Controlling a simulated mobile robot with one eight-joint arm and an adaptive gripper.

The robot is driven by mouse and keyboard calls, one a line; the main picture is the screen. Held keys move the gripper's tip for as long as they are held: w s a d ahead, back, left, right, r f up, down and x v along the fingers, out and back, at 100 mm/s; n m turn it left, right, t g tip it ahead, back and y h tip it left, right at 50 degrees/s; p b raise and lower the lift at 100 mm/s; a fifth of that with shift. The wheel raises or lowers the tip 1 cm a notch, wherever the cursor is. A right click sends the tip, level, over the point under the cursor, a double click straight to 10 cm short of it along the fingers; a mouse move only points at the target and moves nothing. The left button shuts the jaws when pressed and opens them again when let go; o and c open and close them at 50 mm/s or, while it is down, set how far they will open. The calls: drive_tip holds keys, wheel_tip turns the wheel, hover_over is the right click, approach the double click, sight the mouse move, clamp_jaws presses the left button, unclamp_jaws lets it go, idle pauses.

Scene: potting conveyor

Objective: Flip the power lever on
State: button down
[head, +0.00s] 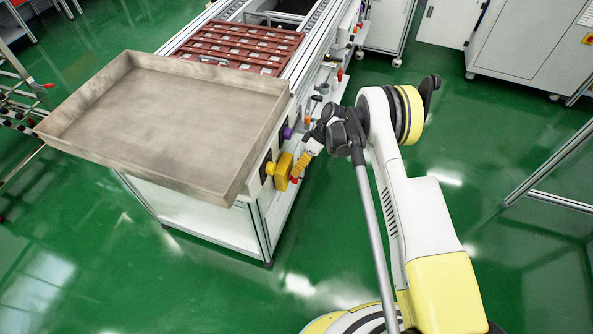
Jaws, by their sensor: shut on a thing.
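The power lever's yellow housing (282,172) is mounted on the right side of the conveyor's near end, below the tray corner. A small red part (294,180) shows at its lower right. The fingertips and the grasped part are small and overlap, so the lever's exact position cannot be told.
A large shallow metal tray (165,176) overhangs the conveyor's near end. Dark red pot trays (240,45) lie behind it. Green floor (500,150) is clear at right.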

drive_tip(key=shift+g, duration=0.5)
drive_tip(key=c, duration=1.4)
unclamp_jaws()
drive_tip(key=v, duration=1.2)
drive_tip(key=shift+d+f, duration=0.15)
drive_tip(key=shift+d, duration=0.1)
